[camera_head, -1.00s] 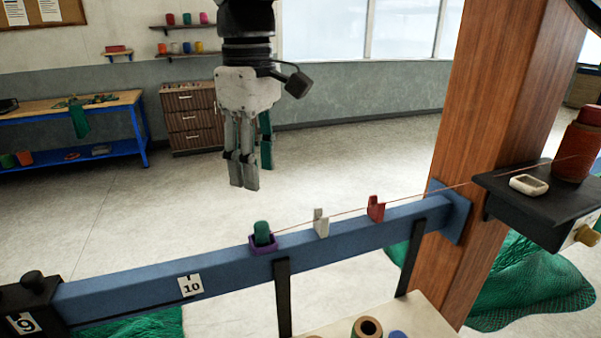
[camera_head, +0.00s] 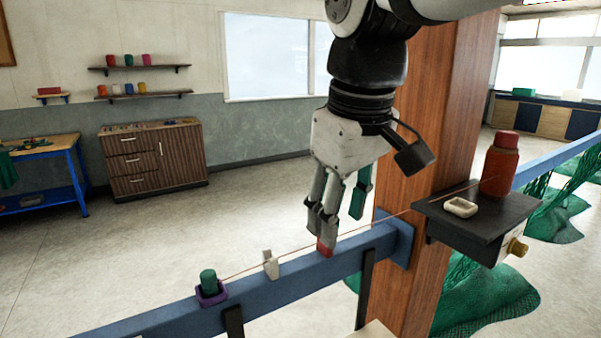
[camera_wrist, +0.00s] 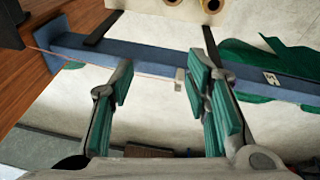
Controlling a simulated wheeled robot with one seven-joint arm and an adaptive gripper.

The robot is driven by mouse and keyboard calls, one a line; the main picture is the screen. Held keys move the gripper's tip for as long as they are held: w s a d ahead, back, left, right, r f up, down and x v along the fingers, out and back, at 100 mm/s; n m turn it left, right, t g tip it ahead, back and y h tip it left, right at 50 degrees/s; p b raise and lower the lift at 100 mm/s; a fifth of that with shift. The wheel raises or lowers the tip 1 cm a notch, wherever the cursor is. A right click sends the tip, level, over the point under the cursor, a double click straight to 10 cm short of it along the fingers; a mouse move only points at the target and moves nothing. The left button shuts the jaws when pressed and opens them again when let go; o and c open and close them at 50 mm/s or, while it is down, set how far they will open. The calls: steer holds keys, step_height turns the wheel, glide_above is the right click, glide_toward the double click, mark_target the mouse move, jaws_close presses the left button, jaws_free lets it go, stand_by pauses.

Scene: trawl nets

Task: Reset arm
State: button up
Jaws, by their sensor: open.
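My gripper (camera_head: 328,222) hangs fingers-down in front of the brown wooden post, over the blue beam (camera_head: 262,292). It also shows in the wrist view (camera_wrist: 160,82), where its green-padded fingers stand wide apart with nothing held between them. In the head view a fingertip overlaps the red clip (camera_head: 325,249) on the beam; I cannot tell how far apart they are in depth. The white clip (camera_head: 271,265) and the green spool (camera_head: 208,281) in a purple holder sit further left on the beam. In the wrist view the white clip (camera_wrist: 179,80) shows between the fingers.
The wooden post (camera_head: 433,130) stands just behind my arm. Floor at the left is clear.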

steer(key=s+d+f+m+t, duration=0.1)
steer(key=s+d+f+m, duration=0.3)
steer(key=d, duration=0.3)
steer(key=s+d+f+m+t, duration=0.1)
steer(key=s+d+f+m, duration=0.3)
steer(key=s+d, duration=0.3)
steer(key=shift+t+h, duration=0.3)
steer(key=shift+t, duration=0.1)
steer(key=shift+d, duration=0.15)
stand_by(0.4)
